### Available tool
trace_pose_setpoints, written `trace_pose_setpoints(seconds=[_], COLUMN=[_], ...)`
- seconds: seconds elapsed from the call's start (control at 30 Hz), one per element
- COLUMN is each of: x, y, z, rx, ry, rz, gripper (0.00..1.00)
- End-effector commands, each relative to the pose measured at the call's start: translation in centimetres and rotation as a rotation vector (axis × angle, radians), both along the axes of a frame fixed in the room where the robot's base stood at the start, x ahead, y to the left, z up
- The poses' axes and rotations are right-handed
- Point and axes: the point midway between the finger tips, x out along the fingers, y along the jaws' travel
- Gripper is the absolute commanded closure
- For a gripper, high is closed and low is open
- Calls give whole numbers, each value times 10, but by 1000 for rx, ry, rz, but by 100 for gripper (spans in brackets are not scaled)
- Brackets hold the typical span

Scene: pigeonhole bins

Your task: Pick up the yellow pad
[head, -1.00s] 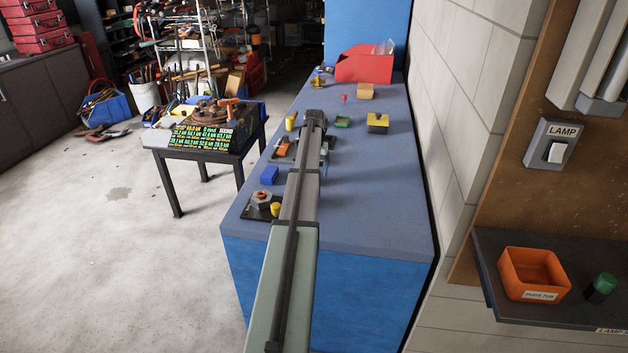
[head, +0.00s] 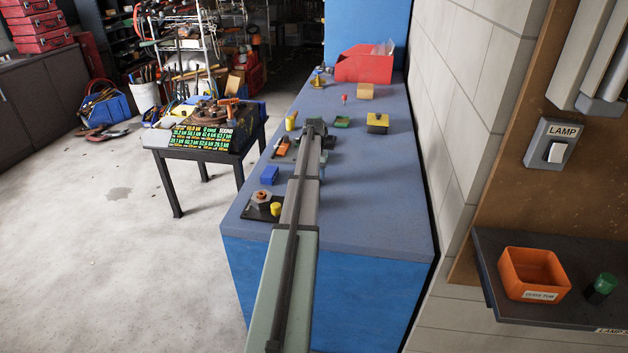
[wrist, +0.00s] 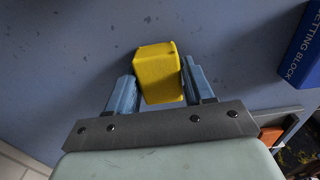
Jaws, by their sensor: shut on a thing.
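The yellow pad (wrist: 158,75) is a small yellow block in the wrist view. It sits between the two blue fingers of my gripper (wrist: 157,69), which is shut on it. The pad's far end reaches past the fingertips, over the blue-grey bench top. I cannot tell whether it touches the bench or is clear of it. In the head view my arm hides the pad and most of the gripper.
A blue setting block (wrist: 305,50) is right of the gripper; it also shows in the head view (head: 269,175). The front right is clear.

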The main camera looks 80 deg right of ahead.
Motion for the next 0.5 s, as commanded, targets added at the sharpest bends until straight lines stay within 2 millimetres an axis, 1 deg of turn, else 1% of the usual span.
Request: trace_pose_setpoints(seconds=[0.03, 0.07, 0.33, 0.43, 0.5], x=[0, 0, 0, 0, 0], y=[0, 0, 0, 0, 0], z=[0, 0, 2, 10, 20], rx=[0, 0, -1, -2, -2], ry=[0, 0, 0, 0, 0], rz=[0, 0, 0, 0, 0], gripper=[74, 77, 77, 77, 77])
